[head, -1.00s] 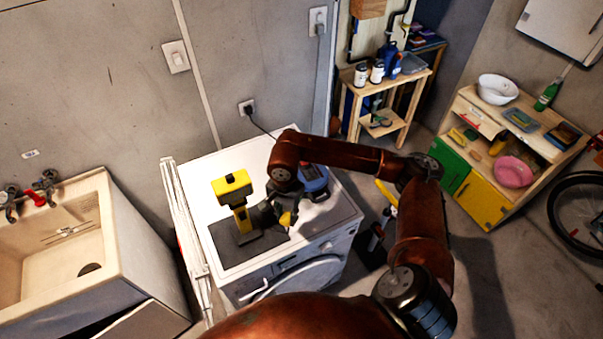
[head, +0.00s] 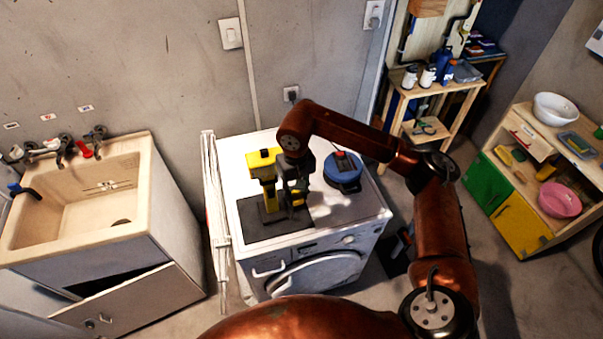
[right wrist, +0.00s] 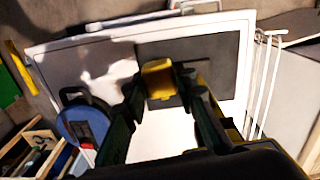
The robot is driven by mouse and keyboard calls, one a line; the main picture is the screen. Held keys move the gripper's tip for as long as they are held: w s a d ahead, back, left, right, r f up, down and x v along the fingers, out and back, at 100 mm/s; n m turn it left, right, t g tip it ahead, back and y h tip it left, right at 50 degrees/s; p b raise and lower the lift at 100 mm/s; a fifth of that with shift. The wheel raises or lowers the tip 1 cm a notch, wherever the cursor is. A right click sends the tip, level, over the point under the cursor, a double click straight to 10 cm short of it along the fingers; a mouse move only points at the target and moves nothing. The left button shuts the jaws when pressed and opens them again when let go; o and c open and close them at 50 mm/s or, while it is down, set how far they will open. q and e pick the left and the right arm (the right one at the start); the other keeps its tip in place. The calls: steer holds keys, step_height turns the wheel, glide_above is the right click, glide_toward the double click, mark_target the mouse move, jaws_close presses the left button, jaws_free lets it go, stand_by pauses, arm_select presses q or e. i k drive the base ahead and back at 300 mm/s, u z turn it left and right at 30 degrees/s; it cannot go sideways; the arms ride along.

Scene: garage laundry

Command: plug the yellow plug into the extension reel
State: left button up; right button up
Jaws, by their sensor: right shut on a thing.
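The yellow plug (right wrist: 158,80) is between the two fingertips of my right gripper (right wrist: 162,84) in the right wrist view. The gripper is shut on it, above the dark mat. In the head view my right gripper (head: 298,193) points down over the mat's right part and mostly hides the plug. My left gripper is not in view.
The dark mat (head: 250,222) lies on the white washing machine (head: 228,182). A yellow upright thing (head: 263,160) stands on the mat, close left of my right gripper. A white folded rack (head: 214,215) stands left of the machine, beside the sink (head: 75,215). A wall socket (head: 291,93) is behind.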

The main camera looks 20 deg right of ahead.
mark_target(343, 175)
steer(key=k, duration=0.5)
steer(key=z, duration=2.45)
steer(key=i, duration=1.7)
steer(key=u, duration=2.05)
steer(key=i, duration=0.15)
steer(key=z, duration=0.1)
